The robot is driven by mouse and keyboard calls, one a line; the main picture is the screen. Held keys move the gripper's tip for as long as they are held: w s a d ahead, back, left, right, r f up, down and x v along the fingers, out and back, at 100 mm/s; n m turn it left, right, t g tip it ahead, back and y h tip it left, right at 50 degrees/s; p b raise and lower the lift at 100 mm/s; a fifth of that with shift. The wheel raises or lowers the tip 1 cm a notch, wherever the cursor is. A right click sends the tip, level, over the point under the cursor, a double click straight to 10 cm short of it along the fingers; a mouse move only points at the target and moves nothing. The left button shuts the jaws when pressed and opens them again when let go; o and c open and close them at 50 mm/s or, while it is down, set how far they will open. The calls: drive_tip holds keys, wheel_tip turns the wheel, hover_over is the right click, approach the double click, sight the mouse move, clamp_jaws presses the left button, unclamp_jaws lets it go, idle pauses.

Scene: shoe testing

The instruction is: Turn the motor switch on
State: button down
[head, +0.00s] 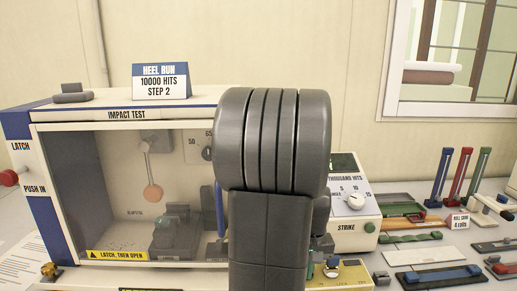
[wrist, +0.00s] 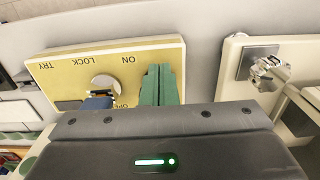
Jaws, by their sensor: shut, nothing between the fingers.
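A yellow panel (wrist: 48,72) shows in the wrist view, its words ON, LOCK, TRY and a partly covered OPE upside down. A round silver knob (wrist: 104,80) sits on it, with a blue piece (wrist: 97,103) beside it, partly hidden by my gripper body. My gripper (wrist: 161,68) has its green fingers together and empty, in front of the panel on the ON side, apart from the knob in the picture. Touch with the panel cannot be told. The yellow panel also shows in the head view (head: 352,278), partly behind my arm. No part is labelled motor.
A silver metal fitting (wrist: 268,72) is on a cream part beside the panel. The impact test cabinet (head: 110,200) stands left, its clear front showing a hanging hammer. A counter box (head: 350,208) with a dial stands right. Tools and trays (head: 430,255) crowd the right bench.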

drive_tip(key=shift+s+r, duration=0.1)
drive_tip(key=shift+s, duration=0.15)
wheel_tip(320, 180, up, 6)
drive_tip(key=p, duration=0.5)
drive_tip(key=d+f+n+b, duration=0.1)
drive_tip(key=f+n+b, duration=0.1)
drive_tip(key=d+f+n+b, duration=0.1)
drive_tip(key=f+n+b, duration=0.1)
drive_tip(key=b, duration=0.1)
drive_tip(key=d+f+n+b, duration=0.1)
drive_tip(key=f+n+b, duration=0.1)
drive_tip(key=b, duration=0.1)
drive_tip(key=shift+w+d+f, duration=0.1)
drive_tip(key=shift+w+f, duration=0.05)
drive_tip(key=shift+w, duration=0.2)
idle(0.5)
drive_tip(key=shift+w+a, duration=0.4)
drive_tip(key=shift+w, duration=0.05)
idle(0.9)
